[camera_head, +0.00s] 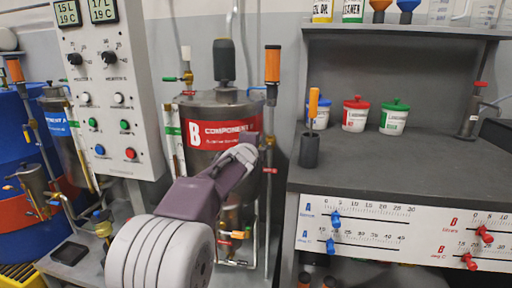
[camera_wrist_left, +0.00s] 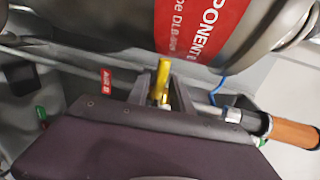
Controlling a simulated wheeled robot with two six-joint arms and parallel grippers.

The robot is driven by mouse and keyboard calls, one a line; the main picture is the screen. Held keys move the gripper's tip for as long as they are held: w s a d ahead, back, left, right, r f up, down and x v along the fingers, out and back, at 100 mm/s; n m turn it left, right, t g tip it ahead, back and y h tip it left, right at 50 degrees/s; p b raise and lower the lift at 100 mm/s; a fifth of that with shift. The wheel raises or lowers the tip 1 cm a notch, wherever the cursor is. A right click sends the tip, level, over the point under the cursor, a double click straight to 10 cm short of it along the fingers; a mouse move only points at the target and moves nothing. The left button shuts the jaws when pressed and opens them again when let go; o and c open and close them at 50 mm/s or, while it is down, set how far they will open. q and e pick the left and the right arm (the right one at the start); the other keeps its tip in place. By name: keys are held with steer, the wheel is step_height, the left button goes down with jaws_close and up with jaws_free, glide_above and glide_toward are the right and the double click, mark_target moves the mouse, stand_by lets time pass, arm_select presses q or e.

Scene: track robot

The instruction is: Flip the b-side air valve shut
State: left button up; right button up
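The b-side air valve's yellow lever (camera_wrist_left: 163,75) shows in the left wrist view, on a pipe with a red tag reading AIR B (camera_wrist_left: 106,78). My left gripper (camera_wrist_left: 161,88) points at it with fingers apart. The lever shows between the fingertips, and I cannot tell if either finger touches it. In the head view my left gripper (camera_head: 256,148) is at the right side of the component B tank (camera_head: 205,140), next to the pipe with the red tag (camera_head: 269,171). The lever is hidden there behind the gripper. My right gripper is not in view.
An orange-handled part (camera_head: 272,64) tops the pipe right of the tank. A white control panel (camera_head: 105,90) stands left. A grey bench (camera_head: 400,165) with pots and a slider panel (camera_head: 370,225) stands close right. A blue drum (camera_head: 30,140) is far left.

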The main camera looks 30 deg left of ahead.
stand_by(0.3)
arm_select(q)
steer(key=p+v, duration=0.1)
steer(key=v, duration=0.8)
steer(key=shift+f, duration=0.1)
